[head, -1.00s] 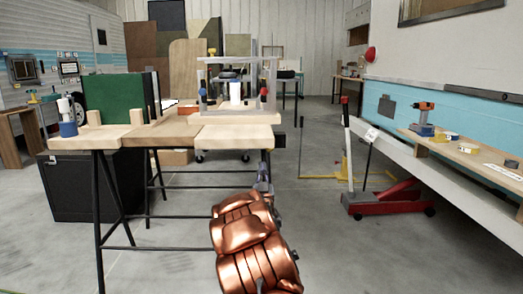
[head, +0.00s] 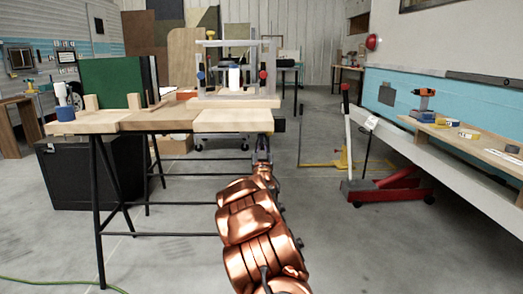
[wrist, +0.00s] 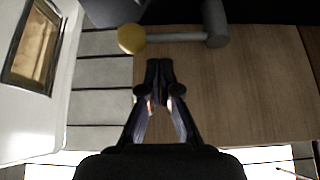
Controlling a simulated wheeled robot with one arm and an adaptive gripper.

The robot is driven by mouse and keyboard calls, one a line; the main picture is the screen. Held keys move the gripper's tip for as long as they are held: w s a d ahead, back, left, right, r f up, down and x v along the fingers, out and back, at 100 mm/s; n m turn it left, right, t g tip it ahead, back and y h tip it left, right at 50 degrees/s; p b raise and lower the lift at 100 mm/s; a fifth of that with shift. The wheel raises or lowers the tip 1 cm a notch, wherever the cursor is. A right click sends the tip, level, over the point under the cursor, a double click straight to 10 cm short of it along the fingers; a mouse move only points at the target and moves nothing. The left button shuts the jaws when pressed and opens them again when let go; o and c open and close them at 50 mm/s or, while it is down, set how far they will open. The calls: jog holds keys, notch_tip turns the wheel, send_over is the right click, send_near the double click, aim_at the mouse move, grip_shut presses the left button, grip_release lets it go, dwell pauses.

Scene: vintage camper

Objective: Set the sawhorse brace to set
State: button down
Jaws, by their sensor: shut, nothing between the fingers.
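The sawhorse (head: 98,215) has thin black legs and crossbars and stands under the wooden worktop (head: 233,121) at left. In the wrist view a grey bar with a round yellow knob (wrist: 131,38) at its left end and a thick grey cylinder (wrist: 215,22) at its right lies across a wooden surface (wrist: 240,90). I cannot tell for sure whether this is the brace or how it is set. My gripper (wrist: 159,68) is shut and empty, just below the bar in the picture and seemingly apart from it. In the head view it is small, near the worktop's right end.
A clamp-like frame (head: 263,73) and a green panel (head: 110,84) stand on the worktop. A black cabinet (head: 75,178) is beneath it. A red floor jack (head: 390,189) stands at right, by a bench with an orange drill (head: 424,101).

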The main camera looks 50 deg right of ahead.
jog(key=shift+b+x, duration=0.85)
jog(key=shift+x, duration=1.3)
jog(key=shift+w, duration=0.1)
